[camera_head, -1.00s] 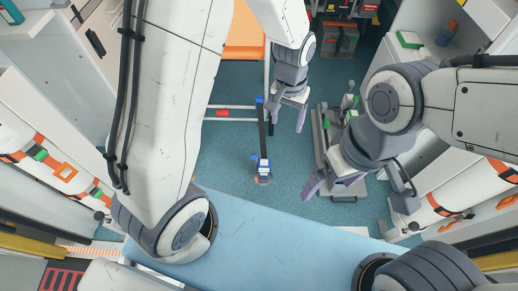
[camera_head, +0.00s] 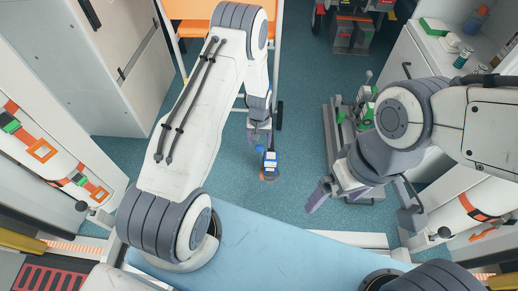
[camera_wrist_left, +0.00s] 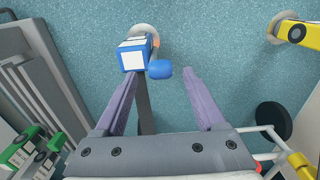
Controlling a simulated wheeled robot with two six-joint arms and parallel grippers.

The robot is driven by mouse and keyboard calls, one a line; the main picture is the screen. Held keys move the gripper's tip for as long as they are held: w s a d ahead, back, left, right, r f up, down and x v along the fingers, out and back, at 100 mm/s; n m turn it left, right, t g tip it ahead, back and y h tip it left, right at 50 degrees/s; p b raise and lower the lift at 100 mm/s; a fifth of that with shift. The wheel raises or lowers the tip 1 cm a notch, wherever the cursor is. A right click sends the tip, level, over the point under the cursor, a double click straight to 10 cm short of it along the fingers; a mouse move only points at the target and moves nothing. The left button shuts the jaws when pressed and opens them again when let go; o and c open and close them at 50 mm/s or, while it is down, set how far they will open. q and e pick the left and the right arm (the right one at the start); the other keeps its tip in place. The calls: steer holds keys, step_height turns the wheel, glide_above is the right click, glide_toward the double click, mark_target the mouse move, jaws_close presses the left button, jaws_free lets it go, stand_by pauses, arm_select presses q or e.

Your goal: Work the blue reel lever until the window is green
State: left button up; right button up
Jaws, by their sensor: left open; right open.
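The blue reel (camera_head: 269,163) stands on the floor at the end of a dark strap. In the left wrist view it is a blue and white housing (camera_wrist_left: 133,55) with a rounded blue lever (camera_wrist_left: 160,70) at its side. My left gripper (camera_head: 260,136) is above the reel, pointing down. In the left wrist view its open purple fingers (camera_wrist_left: 162,76) lie on either side of the lever, with a gap on the right; I cannot tell whether the left one touches the housing. I cannot make out the window's colour. My right gripper (camera_head: 341,194) is open and empty, right of the reel.
A yellow reel (camera_wrist_left: 297,31) is at the upper right of the left wrist view, and green units (camera_wrist_left: 28,148) are at its lower left. A grey rack (camera_head: 337,120) stands right of the reel. The blue padded surface (camera_head: 270,236) lies in front.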

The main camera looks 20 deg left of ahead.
mark_target(259, 146)
arm_select(q)
steer(key=shift+f+b, duration=0.55)
steer(key=shift+f, duration=1.1)
jaws_close()
